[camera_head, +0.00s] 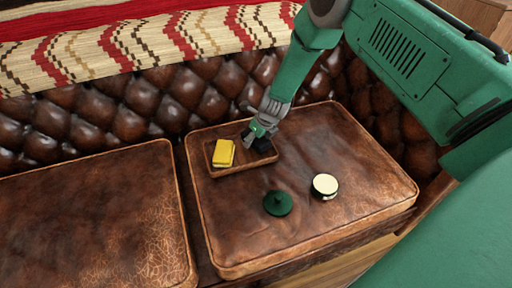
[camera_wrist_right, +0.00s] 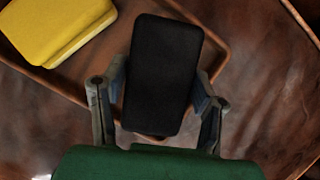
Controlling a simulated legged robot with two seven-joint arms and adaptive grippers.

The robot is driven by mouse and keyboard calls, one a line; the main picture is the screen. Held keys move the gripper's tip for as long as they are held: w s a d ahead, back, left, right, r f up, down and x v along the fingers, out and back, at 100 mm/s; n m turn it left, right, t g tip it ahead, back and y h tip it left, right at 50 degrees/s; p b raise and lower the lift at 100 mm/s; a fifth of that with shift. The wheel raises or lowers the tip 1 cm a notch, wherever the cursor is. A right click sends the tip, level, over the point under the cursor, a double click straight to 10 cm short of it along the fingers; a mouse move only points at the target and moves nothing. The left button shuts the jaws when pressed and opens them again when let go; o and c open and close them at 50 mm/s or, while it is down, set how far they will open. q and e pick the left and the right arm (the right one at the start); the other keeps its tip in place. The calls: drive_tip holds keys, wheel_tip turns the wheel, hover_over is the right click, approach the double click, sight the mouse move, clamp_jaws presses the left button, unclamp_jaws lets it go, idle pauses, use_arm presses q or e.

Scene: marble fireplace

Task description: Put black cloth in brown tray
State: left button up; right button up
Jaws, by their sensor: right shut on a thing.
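The black cloth (camera_wrist_right: 162,72) looks like a dark, rounded rectangular pad in the right wrist view. My right gripper (camera_wrist_right: 160,95) is shut on it, one finger along each side. In the head view the right gripper (camera_head: 258,137) is over the right part of the brown tray (camera_head: 228,172), and the cloth (camera_head: 262,145) shows as a small dark patch under the fingers. The cloth is over the tray; I cannot tell whether it touches the tray floor. The tray's rim (camera_wrist_right: 228,50) also shows in the wrist view. My left gripper is not in view.
A yellow block-like item (camera_head: 223,152) lies in the tray's left part. A dark green lidded item (camera_head: 278,203) and a round cream-topped container (camera_head: 325,186) stand on the brown leather cushion (camera_head: 350,160) in front. The tufted backrest (camera_head: 150,105) rises behind the tray.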

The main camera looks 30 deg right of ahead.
drive_tip(key=shift+s+a+f+b, duration=0.1)
drive_tip(key=shift+a+f+b, duration=0.1)
drive_tip(key=shift+f, duration=0.4)
drive_tip(key=shift+a+f+b, duration=0.1)
drive_tip(key=shift+f+b, duration=0.1)
drive_tip(key=shift+f, duration=0.4)
drive_tip(key=shift+d, duration=0.3)
drive_tip(key=o, duration=0.8)
drive_tip(key=shift+d+f, duration=0.1)
drive_tip(key=shift+d, duration=0.05)
drive_tip(key=shift+o, duration=0.2)
drive_tip(key=shift+a+r, duration=0.2)
drive_tip(key=shift+a, duration=0.15)
drive_tip(key=p+v, duration=0.4)
drive_tip(key=v, duration=0.7)
drive_tip(key=shift+d+r, duration=0.1)
drive_tip(key=shift+s+r+p, duration=0.2)
drive_tip(key=shift+r+p, duration=0.1)
drive_tip(key=shift+p, duration=0.05)
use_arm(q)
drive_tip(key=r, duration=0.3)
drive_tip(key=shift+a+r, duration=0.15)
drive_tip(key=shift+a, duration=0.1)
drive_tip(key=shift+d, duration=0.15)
use_arm(e)
drive_tip(key=shift+d+f, duration=0.1)
drive_tip(key=shift+d, duration=0.05)
